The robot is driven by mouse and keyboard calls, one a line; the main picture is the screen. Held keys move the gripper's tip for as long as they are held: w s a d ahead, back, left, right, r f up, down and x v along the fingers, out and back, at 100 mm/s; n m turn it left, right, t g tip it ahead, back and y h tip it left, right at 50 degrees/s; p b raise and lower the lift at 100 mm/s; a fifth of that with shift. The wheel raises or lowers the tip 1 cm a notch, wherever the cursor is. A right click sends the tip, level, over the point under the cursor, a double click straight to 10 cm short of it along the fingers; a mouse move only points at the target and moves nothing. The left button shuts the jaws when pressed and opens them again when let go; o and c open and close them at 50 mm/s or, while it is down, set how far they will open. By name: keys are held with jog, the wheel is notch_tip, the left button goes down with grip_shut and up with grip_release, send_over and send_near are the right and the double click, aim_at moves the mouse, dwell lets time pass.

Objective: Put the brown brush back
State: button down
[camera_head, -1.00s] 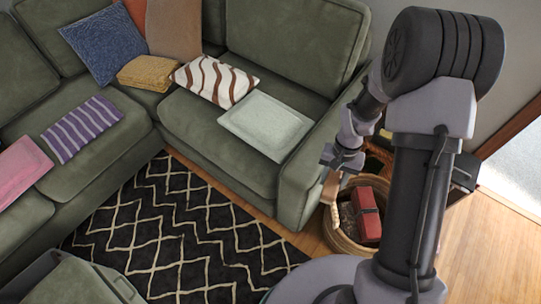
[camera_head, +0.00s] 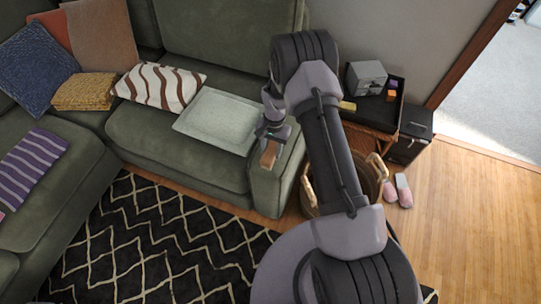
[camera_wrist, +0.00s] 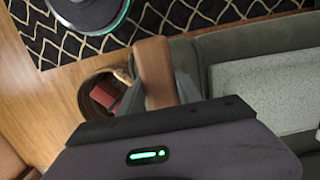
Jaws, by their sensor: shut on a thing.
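My gripper (camera_head: 271,138) is shut on the brown brush (camera_head: 268,154), a flat brown wooden piece hanging below the jaws. In the head view it shows against the end of the green sofa arm. In the wrist view the brush (camera_wrist: 153,62) stands between the two grey fingers (camera_wrist: 157,95), its far end toward the dark rug. Its bristles cannot be made out. A round wicker basket (camera_head: 309,190) stands on the floor right of the sofa arm, partly hidden behind my arm. It also shows in the wrist view (camera_wrist: 84,87), with a red thing in it.
A black tray (camera_head: 388,117) holds a grey box (camera_head: 366,77) and small orange and purple items. A black box (camera_head: 409,138) and pink slippers (camera_head: 398,191) are near it. A pale cushion (camera_head: 216,122) lies on the sofa.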

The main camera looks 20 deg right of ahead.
aim_at(271, 154)
jog(key=shift+w+f, duration=0.2)
jog(key=shift+f, duration=0.2)
jog(key=shift+f+b, duration=0.65)
jog(key=shift+f, duration=0.65)
jog(key=shift+f, duration=0.2)
jog(key=c, duration=0.8)
grip_release()
jog(key=shift+c, duration=0.2)
jog(key=shift+r, duration=0.15)
